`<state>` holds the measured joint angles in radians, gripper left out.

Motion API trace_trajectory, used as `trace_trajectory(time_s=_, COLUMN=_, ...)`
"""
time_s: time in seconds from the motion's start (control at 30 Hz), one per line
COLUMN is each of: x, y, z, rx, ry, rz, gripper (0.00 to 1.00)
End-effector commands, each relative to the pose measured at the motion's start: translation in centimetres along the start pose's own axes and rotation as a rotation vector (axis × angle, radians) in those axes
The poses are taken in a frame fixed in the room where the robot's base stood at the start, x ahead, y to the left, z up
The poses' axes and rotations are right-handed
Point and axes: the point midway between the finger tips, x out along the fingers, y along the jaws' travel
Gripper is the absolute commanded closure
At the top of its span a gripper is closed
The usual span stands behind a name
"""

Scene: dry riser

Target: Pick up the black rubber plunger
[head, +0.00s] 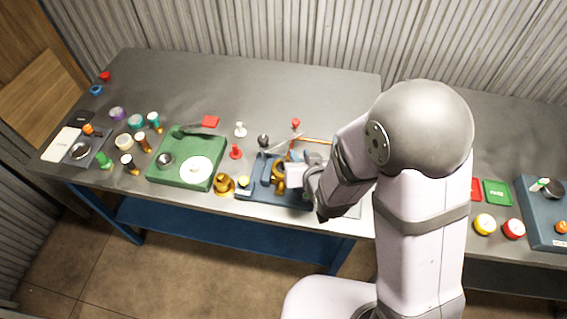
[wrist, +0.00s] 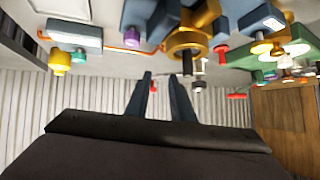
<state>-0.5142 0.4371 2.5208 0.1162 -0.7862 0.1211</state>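The black plunger (head: 263,141) stands on the grey bench, just behind the blue base with the brass ring valve. In the wrist view a dark knob-topped piece, apparently the same plunger (wrist: 198,84), shows right of my fingers, just below the brass ring (wrist: 188,41). My gripper (wrist: 160,80) has its two dark fingers apart with a gap between them, and nothing is held. It is to the right of the plunger in the head view, where the arm hides much of it.
A red plunger (head: 235,152) and a white one (head: 240,130) stand to the left; another red one (head: 295,124) stands behind. The blue base (head: 247,191) and a copper pipe (head: 318,139) are close by. A green tray (head: 158,181) is farther left. The back of the bench is clear.

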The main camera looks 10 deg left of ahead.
Motion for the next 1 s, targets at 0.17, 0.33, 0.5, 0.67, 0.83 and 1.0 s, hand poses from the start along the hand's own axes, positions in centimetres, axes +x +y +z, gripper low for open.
trace_trajectory(time_s=0.17, x=0.9, y=-2.6, z=0.0, rx=-0.014, ry=0.146, rz=-0.044, gripper=0.78)
trace_trajectory(time_s=0.33, x=1.3, y=-3.7, z=0.8, rx=-0.028, ry=0.279, rz=-0.055, gripper=0.78)
trace_trajectory(time_s=0.5, x=1.2, y=-3.9, z=2.2, rx=-0.056, ry=0.403, rz=-0.046, gripper=0.78)
trace_trajectory(time_s=0.67, x=0.6, y=-3.9, z=3.3, rx=-0.092, ry=0.503, rz=-0.034, gripper=0.78)
trace_trajectory(time_s=0.83, x=-0.1, y=-3.9, z=3.8, rx=-0.123, ry=0.573, rz=-0.027, gripper=0.78)
trace_trajectory(time_s=1.0, x=-0.5, y=-3.9, z=3.9, rx=-0.136, ry=0.601, rz=-0.024, gripper=0.78)
